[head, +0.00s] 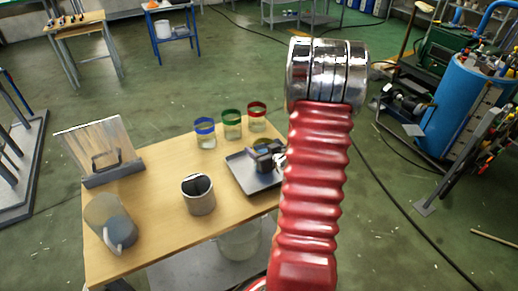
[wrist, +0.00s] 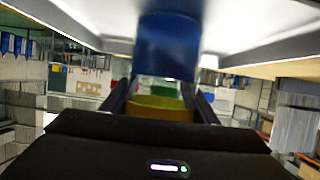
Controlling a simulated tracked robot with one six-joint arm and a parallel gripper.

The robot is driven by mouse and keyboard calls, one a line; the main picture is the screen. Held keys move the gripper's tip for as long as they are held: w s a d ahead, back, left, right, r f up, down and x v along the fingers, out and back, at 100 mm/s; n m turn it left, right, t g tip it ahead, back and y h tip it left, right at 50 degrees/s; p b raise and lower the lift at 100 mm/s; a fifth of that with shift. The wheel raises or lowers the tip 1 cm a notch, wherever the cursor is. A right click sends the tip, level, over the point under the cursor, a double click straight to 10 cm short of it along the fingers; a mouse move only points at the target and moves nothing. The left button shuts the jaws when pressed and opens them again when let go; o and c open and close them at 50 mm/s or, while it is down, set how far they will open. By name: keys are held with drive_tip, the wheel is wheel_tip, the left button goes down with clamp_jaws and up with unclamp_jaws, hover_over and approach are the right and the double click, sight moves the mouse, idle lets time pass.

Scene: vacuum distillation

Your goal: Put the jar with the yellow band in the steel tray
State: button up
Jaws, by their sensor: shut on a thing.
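The jar with the yellow band (wrist: 160,108) is between the fingers of my gripper (wrist: 162,100) in the wrist view, and the gripper is shut on it. In the head view my gripper (head: 266,158) is over the steel tray (head: 262,185), near its back right part. The gripper covers most of the jar there, and my red arm hides the tray's right side. I cannot tell whether the jar touches the tray floor.
Jars with blue (head: 205,133), green (head: 232,125) and red (head: 257,117) bands stand behind the tray. A grey cup (head: 198,196) stands at its front left.

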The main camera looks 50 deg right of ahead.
drive_tip(key=o, duration=1.5)
drive_tip(key=v, duration=1.2)
drive_tip(key=shift+r, duration=0.1)
